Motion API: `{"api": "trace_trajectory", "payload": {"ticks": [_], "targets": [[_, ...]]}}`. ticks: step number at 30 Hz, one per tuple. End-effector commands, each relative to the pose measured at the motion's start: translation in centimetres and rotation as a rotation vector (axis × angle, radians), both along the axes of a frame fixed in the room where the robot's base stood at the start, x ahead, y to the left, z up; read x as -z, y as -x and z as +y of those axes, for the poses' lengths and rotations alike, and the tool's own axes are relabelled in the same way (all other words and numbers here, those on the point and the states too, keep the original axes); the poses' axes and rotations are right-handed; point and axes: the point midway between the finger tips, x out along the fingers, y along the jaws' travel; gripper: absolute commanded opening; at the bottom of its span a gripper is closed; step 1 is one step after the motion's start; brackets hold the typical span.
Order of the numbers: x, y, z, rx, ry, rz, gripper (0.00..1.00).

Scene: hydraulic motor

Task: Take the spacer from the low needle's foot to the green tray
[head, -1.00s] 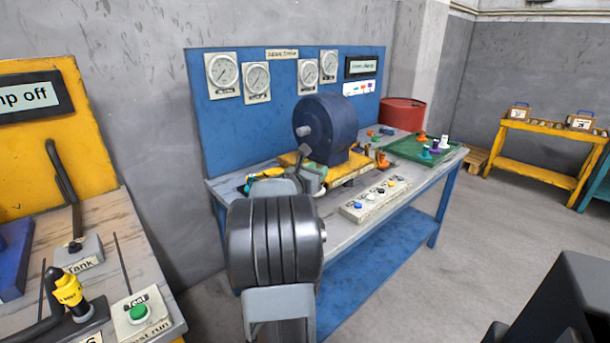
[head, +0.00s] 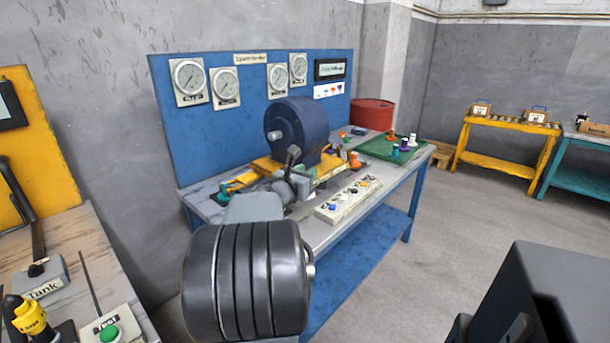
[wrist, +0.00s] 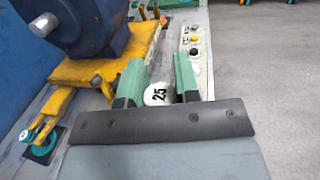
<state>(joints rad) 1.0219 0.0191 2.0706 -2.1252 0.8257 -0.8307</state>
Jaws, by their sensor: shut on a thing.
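My gripper (wrist: 158,82) is shut on a white, round-faced spacer (wrist: 157,94) marked 25, held between its two green fingers in the wrist view. In the head view my gripper (head: 302,187) is over the front of the bench, in front of the blue motor, and the spacer cannot be made out there. The green tray (head: 372,148) lies at the right end of the bench, beyond my gripper, with several small coloured pieces on it. Several round gauges (head: 226,86) hang on the blue panel; their needles are too small to read.
The blue motor (head: 295,128) on its yellow base stands beside my gripper. A button strip (head: 348,198) runs along the bench's front edge. A red drum (head: 373,114) stands behind the tray. A teal piece (wrist: 42,146) sits by the yellow bracket. Open floor lies right of the bench.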

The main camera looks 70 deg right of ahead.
Motion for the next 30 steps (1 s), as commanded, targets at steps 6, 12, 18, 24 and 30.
{"api": "trace_trajectory", "payload": {"ticks": [6,12,18,24,30], "targets": [[0.2,1.7,0.5,0.004,0.004,-0.001,0.02],[0.3,5.1,1.7,0.004,0.005,-0.001,0.02],[0.4,8.5,2.8,0.005,0.005,-0.001,0.02],[0.3,11.3,3.7,0.004,0.004,-0.001,0.02],[0.1,12.3,4.1,0.0,0.002,-0.001,0.02]]}}
